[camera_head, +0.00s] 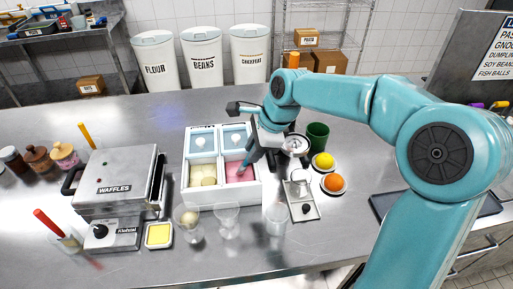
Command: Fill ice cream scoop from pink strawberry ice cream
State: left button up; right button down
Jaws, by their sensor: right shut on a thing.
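The white ice cream box (222,197) stands on the steel counter in the middle of the view. Its front right compartment holds pink strawberry ice cream (238,173), and its front left one holds pale yellow ice cream (203,175). My right gripper (257,140) is above the box's right side and shut on the ice cream scoop (250,156). The scoop slants down and left, and its lower end is at the pink ice cream. The scoop's bowl is too small and covered to tell whether it holds anything. My left gripper is not in view.
A waffle maker (115,180) stands left of the box. Glass cups (227,221) stand close in front of it. To the right are a green cup (317,136), a lemon (323,160), an orange (334,182) and a metal stand (303,207). The counter behind the box is clear.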

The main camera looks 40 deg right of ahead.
jog(key=shift+w+a+p, duration=0.2)
jog(key=shift+w+p, duration=0.15)
jog(key=shift+w, duration=0.1)
jog(key=shift+w+a, duration=0.1)
jog(key=shift+w+a, duration=0.1)
jog(key=shift+w, duration=0.15)
jog(key=shift+w+a+f+p, duration=0.15)
jog(key=shift+w+p, duration=0.1)
jog(key=shift+p, duration=0.15)
dwell(0.3)
notch_tip(320, 180, up, 9)
jog(key=p, duration=0.8)
dwell(0.4)
